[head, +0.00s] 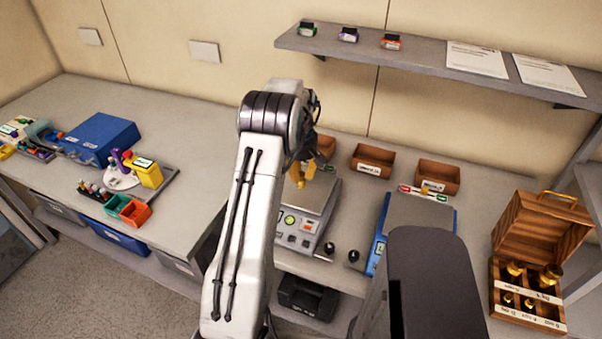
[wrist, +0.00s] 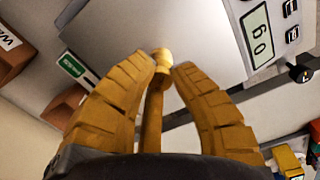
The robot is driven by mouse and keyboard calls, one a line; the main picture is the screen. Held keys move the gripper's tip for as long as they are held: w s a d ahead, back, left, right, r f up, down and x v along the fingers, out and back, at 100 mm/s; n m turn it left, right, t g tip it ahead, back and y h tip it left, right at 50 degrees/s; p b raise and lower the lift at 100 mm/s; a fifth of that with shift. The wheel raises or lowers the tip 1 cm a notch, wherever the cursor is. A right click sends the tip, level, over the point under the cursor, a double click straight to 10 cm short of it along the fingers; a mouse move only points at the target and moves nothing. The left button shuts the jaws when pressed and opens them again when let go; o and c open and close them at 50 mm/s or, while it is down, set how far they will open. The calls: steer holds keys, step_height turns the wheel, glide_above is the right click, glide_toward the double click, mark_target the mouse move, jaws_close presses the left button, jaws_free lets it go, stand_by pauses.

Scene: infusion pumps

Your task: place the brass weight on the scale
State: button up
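My gripper (head: 300,175) is over the plate of the grey scale (head: 312,198) in the head view. In the wrist view its yellow-brown fingers (wrist: 160,66) curve inward around a small brass weight (wrist: 161,57), and they look closed on it. The weight is at the fingertips, with the grey scale plate (wrist: 150,22) behind it. I cannot tell whether the weight touches the plate. The scale's display (wrist: 259,37) is lit with digits. In the head view the weight is too small to make out from the fingers.
A blue scale (head: 415,212) stands right of the grey one. An open wooden box (head: 540,235) with several brass weights is at the far right. Brown bins (head: 372,160) stand behind the scales. A shelf (head: 430,62) hangs above. Small black knobs (head: 353,256) are near the front edge.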

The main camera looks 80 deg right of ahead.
mark_target(301, 174)
steer(key=o, duration=0.4)
steer(key=shift+c, duration=0.2)
steer(key=shift+r, duration=0.1)
step_height(301, 174, up, 12)
steer(key=shift+a, duration=0.15)
stand_by(0.4)
